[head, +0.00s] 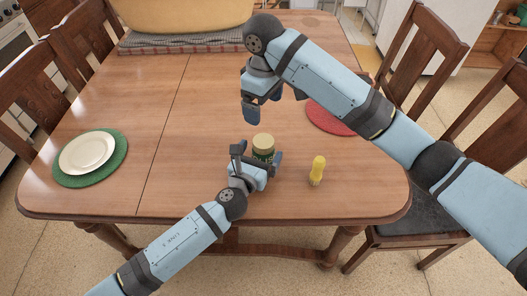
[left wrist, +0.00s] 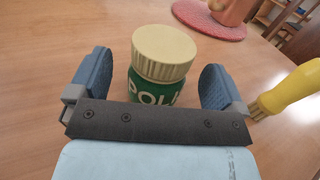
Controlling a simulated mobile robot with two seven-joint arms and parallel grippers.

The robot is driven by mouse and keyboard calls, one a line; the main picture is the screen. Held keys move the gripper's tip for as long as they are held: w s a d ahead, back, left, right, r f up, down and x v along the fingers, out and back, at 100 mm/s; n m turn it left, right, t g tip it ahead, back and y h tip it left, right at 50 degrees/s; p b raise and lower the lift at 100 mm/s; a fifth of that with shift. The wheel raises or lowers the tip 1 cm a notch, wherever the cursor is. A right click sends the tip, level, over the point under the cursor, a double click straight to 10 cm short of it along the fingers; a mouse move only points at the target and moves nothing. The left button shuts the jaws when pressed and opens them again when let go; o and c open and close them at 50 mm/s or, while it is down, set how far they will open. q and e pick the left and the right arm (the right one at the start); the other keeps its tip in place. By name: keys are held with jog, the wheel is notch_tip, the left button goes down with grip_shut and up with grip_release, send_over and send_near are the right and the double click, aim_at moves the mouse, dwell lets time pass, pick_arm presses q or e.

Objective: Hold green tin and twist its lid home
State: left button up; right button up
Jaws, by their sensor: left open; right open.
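The green tin (head: 262,154) stands upright on the wooden table, with a cream ribbed lid (head: 263,141) on top of it. In the left wrist view the tin (left wrist: 158,91) shows white lettering, and its lid (left wrist: 163,52) sits on it; I cannot tell how tightly. My left gripper (head: 257,163) is open, with one finger on each side of the tin and visible gaps between. My right gripper (head: 261,105) is open and empty, above the table and beyond the tin, not touching the lid. The tin's lower part is partly hidden by my left gripper.
A white plate (head: 87,153) lies on a green mat (head: 118,163) at left. A red mat (head: 333,122) is partly behind my right arm. A large yellowish container (head: 180,14) stands at the back. The table's middle left is clear.

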pick_arm(q)
jog(key=v, duration=1.3)
jog(key=shift+p, duration=0.3)
